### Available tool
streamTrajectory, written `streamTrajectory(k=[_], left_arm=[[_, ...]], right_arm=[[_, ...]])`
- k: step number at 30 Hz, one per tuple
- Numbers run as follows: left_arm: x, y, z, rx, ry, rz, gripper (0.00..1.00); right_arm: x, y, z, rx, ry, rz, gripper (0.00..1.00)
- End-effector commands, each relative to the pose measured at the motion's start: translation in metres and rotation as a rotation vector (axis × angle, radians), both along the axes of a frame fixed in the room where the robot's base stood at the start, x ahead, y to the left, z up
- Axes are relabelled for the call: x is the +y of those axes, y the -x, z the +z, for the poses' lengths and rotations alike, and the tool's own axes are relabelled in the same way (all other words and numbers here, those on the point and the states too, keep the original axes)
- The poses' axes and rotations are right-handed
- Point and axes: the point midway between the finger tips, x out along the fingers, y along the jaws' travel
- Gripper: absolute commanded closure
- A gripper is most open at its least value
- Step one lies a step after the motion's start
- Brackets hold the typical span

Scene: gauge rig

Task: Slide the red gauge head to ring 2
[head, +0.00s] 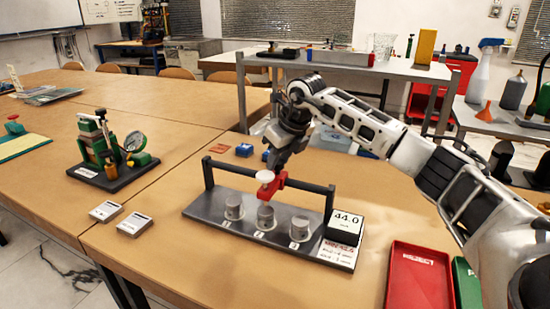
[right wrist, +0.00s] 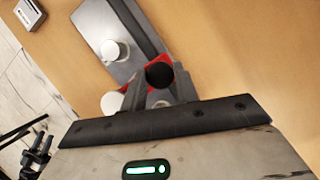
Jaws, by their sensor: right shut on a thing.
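The red gauge head (head: 270,187) sits on the black rail (head: 228,169) of the grey gauge rig, with a white round cap at its front. In the head view it appears above the middle of three grey ring pieces (head: 266,217); exact alignment I cannot tell. Its red body also shows in the right wrist view (right wrist: 127,75), partly hidden by my fingers. My right gripper (head: 279,163) is shut on the gauge head from above and behind. Another ring piece (head: 234,207) stands left, and a third (head: 300,228) right. My left gripper is out of view.
A display block (head: 344,226) reading 44.0 stands at the rig's right end. A red REJECT tray (head: 418,278) and a green tray lie at right. Two small plates (head: 134,223) lie left of the rig, and a green gauge device (head: 110,150) stands further left.

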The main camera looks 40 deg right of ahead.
Motion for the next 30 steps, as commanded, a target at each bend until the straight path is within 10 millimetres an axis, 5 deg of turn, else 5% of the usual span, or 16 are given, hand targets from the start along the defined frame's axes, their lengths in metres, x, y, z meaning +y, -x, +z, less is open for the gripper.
streamTrajectory(k=[4, 5, 7, 20, 30], left_arm=[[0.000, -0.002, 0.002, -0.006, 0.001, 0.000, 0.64], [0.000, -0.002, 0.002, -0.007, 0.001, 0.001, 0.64], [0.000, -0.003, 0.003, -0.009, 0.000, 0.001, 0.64], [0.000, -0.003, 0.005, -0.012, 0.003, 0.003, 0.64], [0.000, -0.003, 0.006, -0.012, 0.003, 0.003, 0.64]], right_arm=[[0.000, -0.001, 0.001, -0.003, 0.000, -0.001, 1.00], [0.000, -0.001, 0.001, -0.003, 0.000, -0.001, 0.67], [0.001, -0.001, 0.001, -0.003, 0.000, 0.000, 0.49], [0.001, 0.002, 0.011, -0.004, 0.001, 0.001, 0.49], [-0.004, 0.031, 0.082, -0.008, 0.001, 0.001, 0.49]])
